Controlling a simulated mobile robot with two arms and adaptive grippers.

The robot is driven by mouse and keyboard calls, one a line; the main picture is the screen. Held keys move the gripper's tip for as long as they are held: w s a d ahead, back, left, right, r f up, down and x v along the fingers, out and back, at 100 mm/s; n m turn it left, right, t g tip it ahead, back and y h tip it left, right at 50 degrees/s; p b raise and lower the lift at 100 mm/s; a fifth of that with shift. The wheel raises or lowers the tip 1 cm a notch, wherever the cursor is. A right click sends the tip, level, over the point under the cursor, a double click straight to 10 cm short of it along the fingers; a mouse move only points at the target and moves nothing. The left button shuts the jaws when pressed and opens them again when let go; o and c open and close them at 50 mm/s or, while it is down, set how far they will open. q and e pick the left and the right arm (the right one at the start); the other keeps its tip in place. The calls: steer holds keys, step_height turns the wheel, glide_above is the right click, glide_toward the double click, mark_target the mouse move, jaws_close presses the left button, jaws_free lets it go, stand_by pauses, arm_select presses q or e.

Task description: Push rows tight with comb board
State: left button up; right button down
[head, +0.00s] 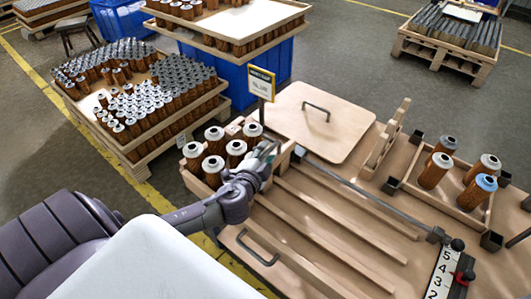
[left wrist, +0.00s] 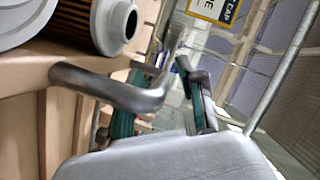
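My left gripper (head: 266,152) is at the right end of a wooden tray (head: 197,188) of tan filter cartridges with pale caps (head: 213,140). In the left wrist view its teal-padded fingers (left wrist: 160,88) stand apart. A bent grey metal handle (left wrist: 110,88) passes in front of the left finger and rises between them; firm contact is not visible. A cartridge (left wrist: 105,22) shows close by at upper left. A notched wooden board (head: 385,140), perhaps the comb board, stands right of the flat lid (head: 322,122). My right gripper is not in view.
Wooden rails (head: 325,225) run across the bench beside a metal rod (head: 375,195). A small tray (head: 440,195) of cartridges, one blue-capped, sits at right. A numbered scale (head: 440,275) lies front right. A sign (head: 261,83) stands behind my gripper. Pallets of cartridges (head: 140,90) stand behind left.

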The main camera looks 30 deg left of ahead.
arm_select(q)
jaws_close()
steer(key=a, duration=0.4)
steer(key=shift+w+a+b, duration=0.15)
steer(key=shift+b, duration=0.15)
steer(key=shift+a, duration=0.2)
jaws_free()
steer(key=shift+d, duration=0.1)
